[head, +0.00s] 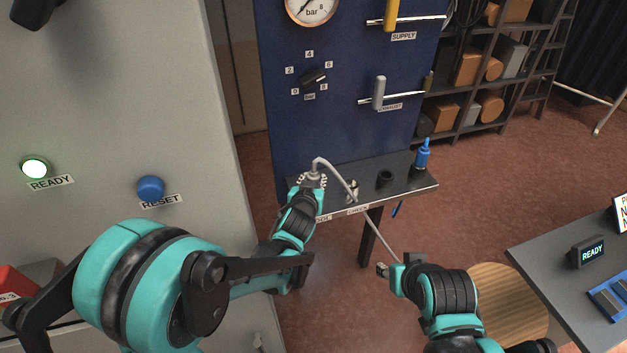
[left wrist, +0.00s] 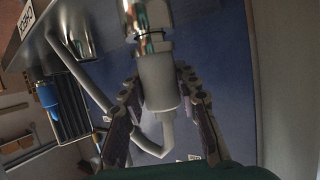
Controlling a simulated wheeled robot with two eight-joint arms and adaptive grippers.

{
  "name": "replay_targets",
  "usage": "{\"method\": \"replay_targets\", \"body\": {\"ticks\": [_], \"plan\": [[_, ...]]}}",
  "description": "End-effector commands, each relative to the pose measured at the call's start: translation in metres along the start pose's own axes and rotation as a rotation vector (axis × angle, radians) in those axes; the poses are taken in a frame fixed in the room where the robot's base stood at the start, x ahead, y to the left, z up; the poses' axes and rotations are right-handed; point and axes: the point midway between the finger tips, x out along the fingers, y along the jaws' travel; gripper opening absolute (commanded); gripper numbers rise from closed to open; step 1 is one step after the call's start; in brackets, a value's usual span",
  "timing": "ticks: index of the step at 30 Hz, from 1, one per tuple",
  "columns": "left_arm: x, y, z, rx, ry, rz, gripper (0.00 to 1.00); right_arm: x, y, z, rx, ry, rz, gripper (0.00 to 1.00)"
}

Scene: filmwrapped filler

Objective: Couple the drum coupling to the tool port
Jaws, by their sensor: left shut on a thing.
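The drum coupling (left wrist: 158,82) is a pale grey cylinder with a bent grey hose (head: 340,178). My left gripper (head: 312,180) is shut on it at the left end of the wall shelf (head: 405,189). The left wrist view shows the gripper fingers (left wrist: 160,108) on both sides of the coupling. A chrome fitting (left wrist: 148,18) lies in line with the coupling's far end; I cannot tell whether they are joined. In the head view my gripper hides the tool port, near a partly covered label. My right gripper (head: 386,270) is low in front of the shelf; its jaw state is unclear.
A metal fitting (head: 352,190) stands above the CHECK label (head: 357,209). The blue panel (head: 345,130) rises behind. A round wooden stool (head: 508,300) and dark table (head: 560,265) stand at right.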

Motion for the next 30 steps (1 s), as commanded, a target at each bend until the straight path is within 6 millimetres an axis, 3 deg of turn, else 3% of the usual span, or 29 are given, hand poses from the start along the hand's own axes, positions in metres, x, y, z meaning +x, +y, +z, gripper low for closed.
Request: {"method": "replay_targets", "body": {"ticks": [28,29,30], "plan": [[0.0022,-0.0001,0.0063,-0.001,-0.002,-0.001,0.00,0.0059,0.0000,0.0042,0.000,0.000,0.000,0.40],[0.0021,-0.0001,0.0064,-0.001,-0.002,-0.001,0.36,0.0059,0.0000,0.0042,0.000,0.000,0.000,0.40],[0.0022,-0.0001,0.0064,-0.001,-0.002,-0.001,0.46,0.0059,0.0000,0.0042,0.000,0.000,0.000,0.40]]}}
